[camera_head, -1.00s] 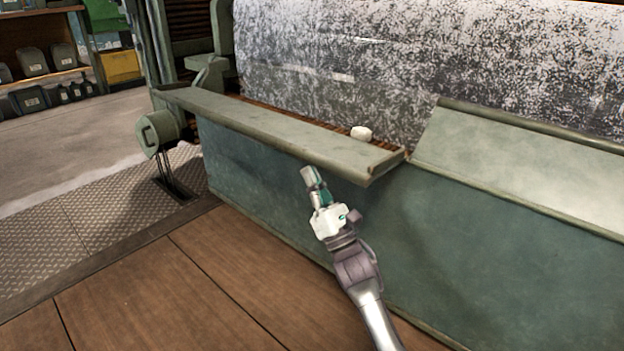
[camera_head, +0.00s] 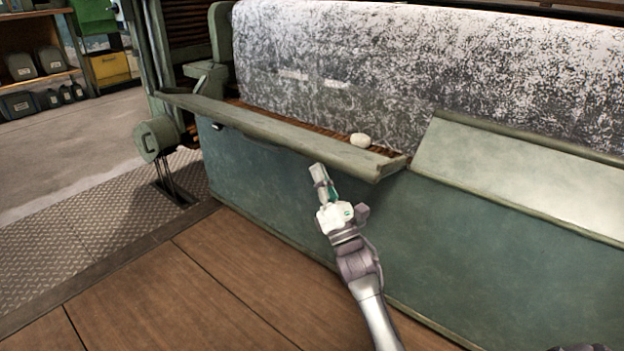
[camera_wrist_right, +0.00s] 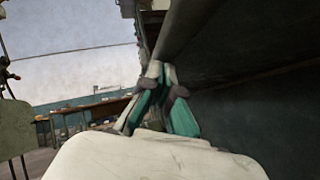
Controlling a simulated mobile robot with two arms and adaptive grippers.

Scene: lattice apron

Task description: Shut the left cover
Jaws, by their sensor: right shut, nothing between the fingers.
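The left cover (camera_head: 285,132) is a long green-grey panel along the front top edge of the machine. It stands open, sticking outward from the green front wall, and shows narrow, close to edge-on. My right gripper (camera_head: 319,173) is shut and empty, just below the cover's outer edge toward its right end. In the right wrist view its teal fingertips (camera_wrist_right: 160,72) are together close under the cover's dark underside (camera_wrist_right: 185,35); I cannot tell whether they touch it. My left gripper is not in view.
The right cover (camera_head: 520,165) slopes up against the mottled drum (camera_head: 400,60). A green round housing (camera_head: 155,138) is at the left end. The wooden floor (camera_head: 160,285) in front is clear.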

